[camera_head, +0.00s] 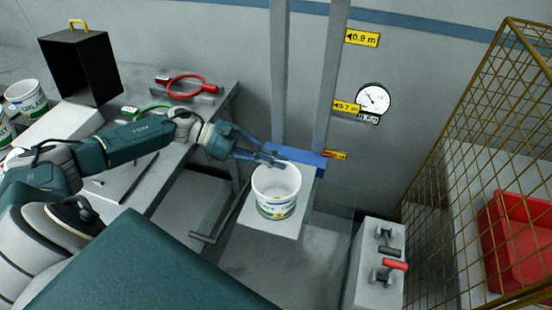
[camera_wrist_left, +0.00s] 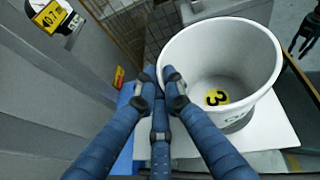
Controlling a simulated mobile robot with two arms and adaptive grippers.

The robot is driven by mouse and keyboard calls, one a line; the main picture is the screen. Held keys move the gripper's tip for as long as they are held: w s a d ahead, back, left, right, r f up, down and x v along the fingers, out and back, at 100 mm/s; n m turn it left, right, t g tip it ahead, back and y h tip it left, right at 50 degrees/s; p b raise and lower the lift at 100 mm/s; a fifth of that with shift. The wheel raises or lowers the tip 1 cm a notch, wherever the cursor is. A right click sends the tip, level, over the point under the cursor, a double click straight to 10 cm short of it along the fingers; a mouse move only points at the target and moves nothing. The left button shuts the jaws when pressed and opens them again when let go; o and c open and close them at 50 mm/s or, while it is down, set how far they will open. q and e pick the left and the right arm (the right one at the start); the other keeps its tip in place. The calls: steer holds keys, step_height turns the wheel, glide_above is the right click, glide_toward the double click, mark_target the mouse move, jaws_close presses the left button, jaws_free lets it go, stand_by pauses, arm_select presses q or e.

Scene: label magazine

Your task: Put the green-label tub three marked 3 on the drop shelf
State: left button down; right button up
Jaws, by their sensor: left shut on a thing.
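The white tub (camera_head: 277,190) has a green, yellow and blue label on its side. In the left wrist view the tub (camera_wrist_left: 255,50) shows a yellow mark with a 3 on its inside floor. It is upright over the pale shelf plate (camera_head: 270,232), which also shows in the left wrist view (camera_wrist_left: 275,132). I cannot tell for certain whether its base touches the plate. My left gripper (camera_head: 283,161) is shut on the tub's rim; its fingertips show at the rim's left side in the left wrist view (camera_wrist_left: 160,76).
The plate is by a blue carriage (camera_head: 300,157) between grey posts with yellow height tags. A lever box (camera_head: 378,270) stands right, then a mesh cage (camera_head: 475,130) with a red bin (camera_head: 520,240). The left bench holds other tubs (camera_head: 28,98) and a black box (camera_head: 82,68).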

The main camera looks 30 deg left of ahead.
arm_select(q)
steer(key=c, duration=1.8)
jaws_free()
steer(key=shift+f, duration=0.1)
steer(key=shift+c, duration=0.2)
steer(key=b+v, duration=0.4)
steer(key=v, duration=0.8)
